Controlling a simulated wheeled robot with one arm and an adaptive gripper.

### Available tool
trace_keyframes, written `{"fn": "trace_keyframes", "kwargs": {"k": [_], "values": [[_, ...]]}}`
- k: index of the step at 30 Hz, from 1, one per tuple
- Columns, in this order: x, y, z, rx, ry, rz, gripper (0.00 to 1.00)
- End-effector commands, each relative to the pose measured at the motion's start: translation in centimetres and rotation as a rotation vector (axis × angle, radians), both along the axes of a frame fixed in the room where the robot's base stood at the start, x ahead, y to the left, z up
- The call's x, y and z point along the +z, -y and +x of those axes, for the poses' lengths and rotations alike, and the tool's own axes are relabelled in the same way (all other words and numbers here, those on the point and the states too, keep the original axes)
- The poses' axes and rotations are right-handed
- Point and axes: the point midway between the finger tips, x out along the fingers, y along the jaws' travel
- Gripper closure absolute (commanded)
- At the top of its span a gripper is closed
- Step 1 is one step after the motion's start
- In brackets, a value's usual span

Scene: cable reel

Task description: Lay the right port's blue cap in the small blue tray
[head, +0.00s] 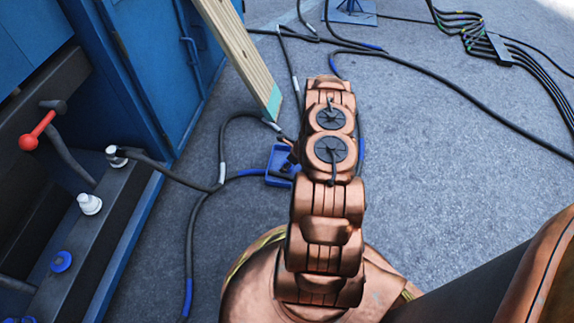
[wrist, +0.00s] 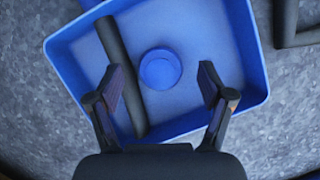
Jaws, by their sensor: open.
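A small blue tray (wrist: 256,60) lies on the ground below my gripper (wrist: 162,84). A round blue cap (wrist: 160,69) rests inside it, near the middle of its floor. My gripper is open and empty, its fingers above the tray to either side of the cap and apart from it. In the head view the tray (head: 279,158) is partly hidden by my arm, and the cap in it cannot be seen. Another blue cap (head: 61,261) sits on the dark ledge at the left.
A dark rod-like thing (wrist: 121,70) crosses the tray's left side. White fittings (head: 89,204) stand on the ledge below a red-knobbed lever (head: 37,131). A wooden plank (head: 237,55) leans near the tray. Black cables (head: 205,205) run over the grey ground; open ground lies right.

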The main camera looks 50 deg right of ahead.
Motion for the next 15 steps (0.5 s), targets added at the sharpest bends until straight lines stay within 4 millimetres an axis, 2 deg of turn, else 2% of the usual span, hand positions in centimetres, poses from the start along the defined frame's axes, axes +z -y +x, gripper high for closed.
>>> {"fn": "trace_keyframes", "kwargs": {"k": [6,15], "values": [[3.9,0.5,-1.3,-0.001,0.003,-0.002,0.20],[8.4,0.9,-3.3,-0.001,0.004,-0.002,0.20]]}}
